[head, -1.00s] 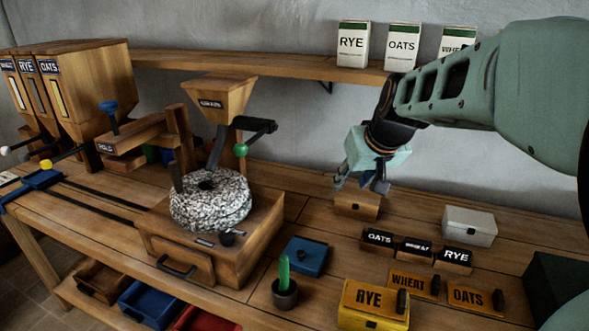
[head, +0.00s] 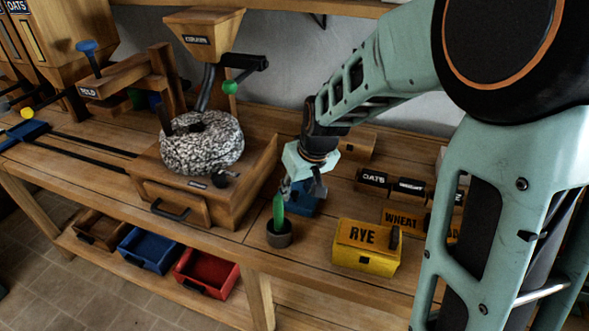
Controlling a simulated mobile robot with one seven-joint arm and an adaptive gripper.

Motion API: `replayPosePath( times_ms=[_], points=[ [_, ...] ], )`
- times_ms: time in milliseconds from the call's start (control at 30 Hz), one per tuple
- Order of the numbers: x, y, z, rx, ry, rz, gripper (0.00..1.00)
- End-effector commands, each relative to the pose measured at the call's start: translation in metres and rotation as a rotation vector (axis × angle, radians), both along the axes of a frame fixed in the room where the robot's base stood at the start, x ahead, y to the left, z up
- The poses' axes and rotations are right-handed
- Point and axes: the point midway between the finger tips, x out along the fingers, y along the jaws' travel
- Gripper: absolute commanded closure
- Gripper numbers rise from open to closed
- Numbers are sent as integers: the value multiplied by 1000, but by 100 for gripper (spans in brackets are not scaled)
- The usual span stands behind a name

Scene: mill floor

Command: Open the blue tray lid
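The blue lid (head: 306,209), a flat blue square, lies on the workbench just behind the green-handled pot. In the head view it is partly hidden by my gripper and the green handle, and its dark knob is hidden. My gripper (head: 302,192) points down over the blue lid, with its fingers apart. I cannot tell whether the fingers touch the lid or stand around its knob. An open blue tray (head: 151,250) also sits on the low shelf under the bench.
The dark pot with a green handle (head: 278,238) stands close in front of my gripper. A yellow RYE box (head: 366,247) is to the right, with label blocks behind it. The millstone (head: 202,146) and its wooden base are to the left. A red tray (head: 207,272) is below.

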Motion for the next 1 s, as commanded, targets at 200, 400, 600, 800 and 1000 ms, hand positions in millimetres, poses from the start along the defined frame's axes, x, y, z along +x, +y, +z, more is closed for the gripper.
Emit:
replayPosePath(
  times_ms=[200,400,600,800,1000],
  points=[
    [5,2,-12,-1,0,0,66],
    [5,2,-13,0,-1,0,66],
    [5,2,-13,0,-1,0,80],
    [5,2,-13,0,-1,0,100],
    [5,2,-13,0,-1,0,100]
  ],
)
